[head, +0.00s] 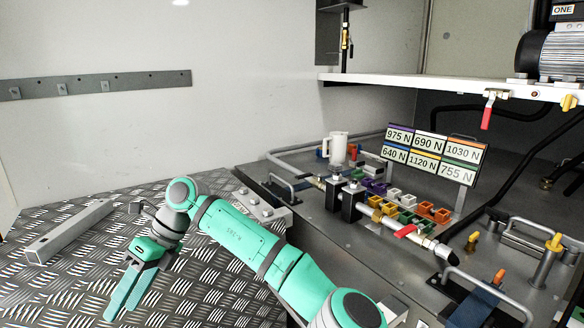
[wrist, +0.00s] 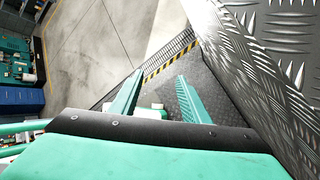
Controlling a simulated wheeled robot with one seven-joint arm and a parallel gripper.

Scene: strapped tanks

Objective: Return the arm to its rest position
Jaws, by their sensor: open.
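My gripper (head: 124,292) hangs at the lower left in the head view, pointing down above the diamond-plate surface (head: 215,292). My teal arm (head: 238,235) reaches from the bottom middle of the head view out to the left, bent at the wrist. In the wrist view the two teal fingers of my gripper (wrist: 157,88) are apart, with nothing between their tips. They point toward the floor beyond the edge of the plating.
A grey metal bar (head: 70,232) lies on the plating left of my gripper. In the wrist view a yellow-black striped edge (wrist: 172,60) borders the floor.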

